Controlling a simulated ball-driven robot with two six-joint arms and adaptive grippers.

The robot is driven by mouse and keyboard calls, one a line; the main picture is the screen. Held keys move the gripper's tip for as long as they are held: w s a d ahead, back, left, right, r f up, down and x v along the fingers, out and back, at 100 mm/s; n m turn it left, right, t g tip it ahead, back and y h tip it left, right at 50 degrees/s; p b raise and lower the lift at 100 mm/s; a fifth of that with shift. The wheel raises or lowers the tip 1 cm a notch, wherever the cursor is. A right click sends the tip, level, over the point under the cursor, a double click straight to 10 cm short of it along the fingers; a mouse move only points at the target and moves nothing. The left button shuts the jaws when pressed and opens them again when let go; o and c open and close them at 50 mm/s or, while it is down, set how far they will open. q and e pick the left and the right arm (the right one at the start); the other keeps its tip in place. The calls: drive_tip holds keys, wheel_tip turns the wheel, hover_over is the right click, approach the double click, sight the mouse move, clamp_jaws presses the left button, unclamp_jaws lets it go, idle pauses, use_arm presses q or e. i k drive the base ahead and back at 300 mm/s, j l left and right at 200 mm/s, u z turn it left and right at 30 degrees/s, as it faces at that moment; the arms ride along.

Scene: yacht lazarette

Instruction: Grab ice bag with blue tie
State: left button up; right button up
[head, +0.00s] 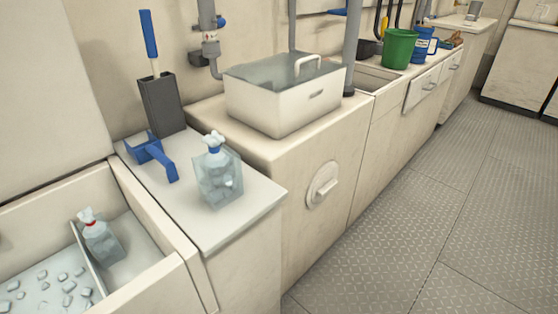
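The ice bag with the blue tie (218,176) stands upright on the white counter, near its right front edge. It is clear, with ice lumps inside and a gathered top above the blue tie. A second ice bag (100,240) with a red tie leans in the right compartment of the open white bin at the lower left. Neither of my grippers shows in the head view.
A blue tool (152,155) lies behind the blue-tied bag, beside a dark holder (162,104) with a blue-handled brush. A white lidded box (283,100) stands to the right. Loose ice lies in the bin (155,290). The floor (425,205) at right is clear.

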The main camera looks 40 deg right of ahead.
sight(218, 171)
drive_tip(key=z, duration=0.7)
